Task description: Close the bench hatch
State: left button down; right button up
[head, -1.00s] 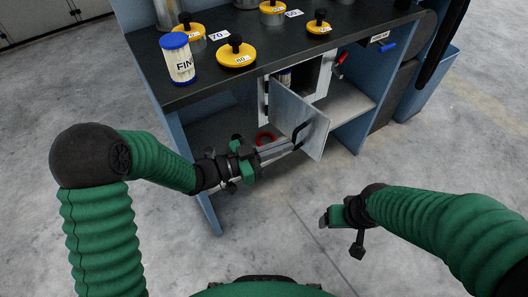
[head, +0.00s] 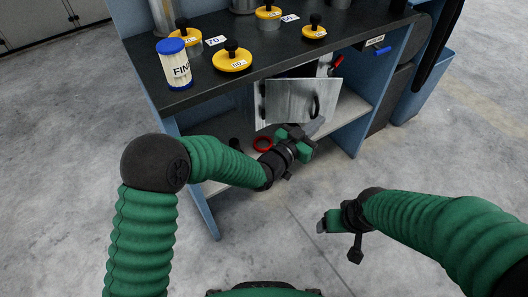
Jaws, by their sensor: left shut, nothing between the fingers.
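The bench hatch (head: 290,102) is a pale grey metal door with a dark bar handle (head: 316,107), under the black bench top. It stands ajar: its free edge is at the right, and a bit of the opening shows above it at the upper right. My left gripper (head: 315,127) is shut and empty, just below the door's lower edge near the handle. Whether its fingers touch the door is unclear. My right gripper (head: 328,222) hangs over the floor at the lower right, well away from the hatch; its jaw state is not clear.
On the bench top (head: 205,93) stand a blue-lidded tin (head: 174,68) and several yellow knobbed weights (head: 232,60). A red ring (head: 262,144) lies on the lower shelf beside my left arm. A red lever (head: 337,63) sits near the opening. The floor in front is clear.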

aim_at(314, 108)
pick_arm(q)
jog(key=w+n+t+y, duration=0.1)
jog(key=w, duration=0.1)
jog(key=w+n+y, duration=0.1)
jog(key=w, duration=0.1)
jog(key=w+d+t+y, duration=0.1)
jog(key=w, duration=0.1)
jog(key=shift+w+n+t+b, duration=0.1)
jog(key=shift+n+t+b, duration=0.2)
jog(key=shift+n+b, duration=0.1)
jog(key=shift+w, duration=0.8)
